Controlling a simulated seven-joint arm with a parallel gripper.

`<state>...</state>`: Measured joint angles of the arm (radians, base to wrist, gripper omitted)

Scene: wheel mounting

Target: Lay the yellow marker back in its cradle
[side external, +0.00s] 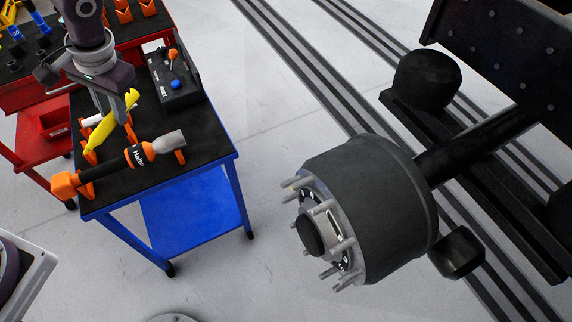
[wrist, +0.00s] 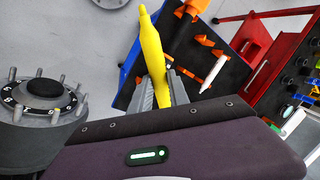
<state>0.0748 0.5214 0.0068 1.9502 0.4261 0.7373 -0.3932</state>
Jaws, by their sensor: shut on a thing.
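The yellow marker (side external: 104,127) is between the fingers of my gripper (side external: 122,112), over the left part of the blue cart's black top. It slants from upper right to lower left in the side view. In the wrist view the yellow marker (wrist: 152,50) stands out lengthwise between the two grey fingers (wrist: 162,90), which are shut on it. Small orange holders (side external: 89,156) show by its lower end, and orange holders (wrist: 204,40) also show in the wrist view. I cannot tell which is its cradle, or whether the marker touches one.
A white marker (wrist: 214,72) lies beside the orange holders. An orange and black power tool (side external: 125,162) lies across the cart's front. A black box (side external: 175,85) stands at the back right. A red cart (side external: 40,95) is at left; the wheel hub (side external: 325,225) is at right.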

